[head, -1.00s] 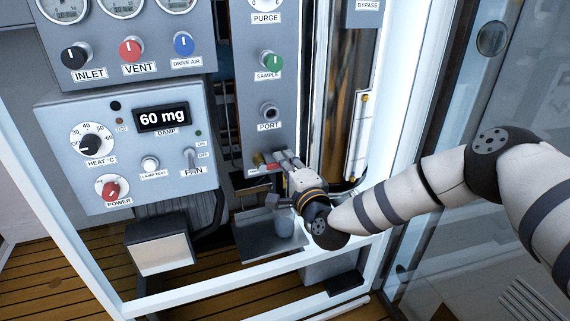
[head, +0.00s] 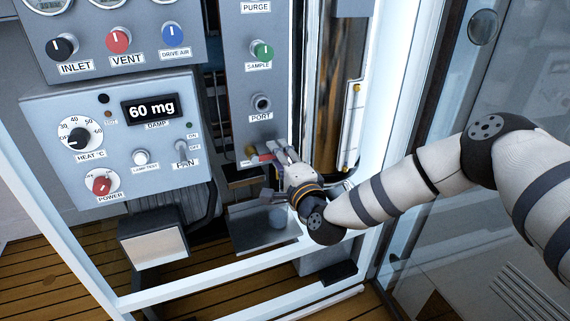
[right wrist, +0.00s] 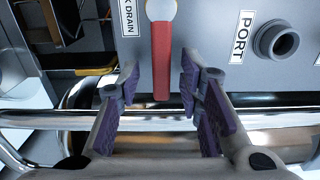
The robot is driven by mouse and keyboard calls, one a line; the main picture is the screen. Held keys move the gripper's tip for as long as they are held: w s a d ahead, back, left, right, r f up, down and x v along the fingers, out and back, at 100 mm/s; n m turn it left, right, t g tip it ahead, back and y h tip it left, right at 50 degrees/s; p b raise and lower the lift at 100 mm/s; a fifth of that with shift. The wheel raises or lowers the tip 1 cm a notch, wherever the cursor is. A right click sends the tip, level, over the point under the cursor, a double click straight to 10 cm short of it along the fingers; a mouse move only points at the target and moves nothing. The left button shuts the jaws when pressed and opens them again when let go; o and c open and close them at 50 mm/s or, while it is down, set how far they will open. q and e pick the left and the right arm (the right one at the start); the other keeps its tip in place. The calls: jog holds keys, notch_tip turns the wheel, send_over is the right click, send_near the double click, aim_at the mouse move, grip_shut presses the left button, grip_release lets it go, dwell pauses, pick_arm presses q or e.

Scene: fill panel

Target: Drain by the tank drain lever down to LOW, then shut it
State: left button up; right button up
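The red tank drain lever (right wrist: 161,60) hangs from a pale round pivot (right wrist: 160,9) on the grey panel, beside a partly cut-off label ending in "DRAIN" (right wrist: 128,17). My right gripper (right wrist: 160,78) is open, with one finger on each side of the lever's end and gaps between. In the head view my right gripper (head: 279,151) is at the panel's lower end and partly covers the red lever (head: 264,157). The tall shiny column (head: 325,90) stands right of the panel. No LOW mark or liquid level is readable. My left gripper is out of view.
The PORT fitting (head: 261,102) sticks out above the lever. A grey tray (head: 250,236) with a bluish container (head: 277,217) lies below. A white frame post (head: 385,110) stands right of the column, close to my right arm.

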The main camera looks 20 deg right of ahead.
jog(key=s, duration=1.1)
jog(key=shift+d, duration=0.2)
